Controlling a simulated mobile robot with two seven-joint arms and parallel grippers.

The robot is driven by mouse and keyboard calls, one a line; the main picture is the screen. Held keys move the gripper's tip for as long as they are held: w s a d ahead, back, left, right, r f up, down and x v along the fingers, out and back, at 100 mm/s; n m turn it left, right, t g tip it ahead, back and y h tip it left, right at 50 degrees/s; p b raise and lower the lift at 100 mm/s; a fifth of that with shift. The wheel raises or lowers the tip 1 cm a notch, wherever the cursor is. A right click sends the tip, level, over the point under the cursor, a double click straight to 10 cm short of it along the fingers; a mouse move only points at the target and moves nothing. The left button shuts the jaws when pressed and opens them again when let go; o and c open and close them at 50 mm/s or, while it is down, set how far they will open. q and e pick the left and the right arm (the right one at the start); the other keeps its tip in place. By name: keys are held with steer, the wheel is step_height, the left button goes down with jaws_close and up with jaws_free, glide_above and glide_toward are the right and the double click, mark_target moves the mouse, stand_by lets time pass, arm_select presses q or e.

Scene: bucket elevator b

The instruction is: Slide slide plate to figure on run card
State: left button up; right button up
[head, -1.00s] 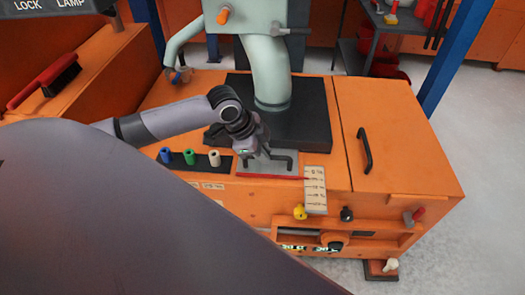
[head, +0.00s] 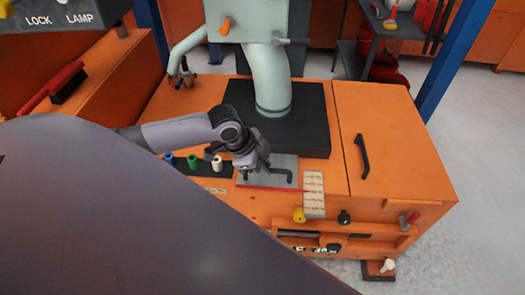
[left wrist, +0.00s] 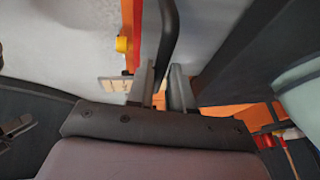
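The slide plate (head: 282,163) is a flat grey plate with a black bar handle and a red front edge. It lies on the orange cabinet top in front of the black base block. Its red edge reaches right to a pale scale strip (head: 314,195), at about the strip's middle; the figures are too small to read. My left gripper (head: 252,170) is at the left part of the handle. In the left wrist view the black handle (left wrist: 168,40) runs between the two fingers, which close on it. I cannot make out a run card. My right gripper is out of view.
A black holder with blue (head: 168,159), green (head: 192,161) and cream (head: 217,163) pegs is left of the plate. A pale green pipe (head: 268,80) stands behind. A yellow knob (head: 299,215) and a black knob (head: 344,217) are on the front. A lid handle (head: 362,155) is right.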

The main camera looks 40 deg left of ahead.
arm_select(q)
steer(key=shift+o, duration=1.2)
steer(key=shift+r, duration=0.3)
steer(key=p+v, duration=0.2)
steer(key=v, duration=0.4)
steer(key=shift+s+r, duration=0.2)
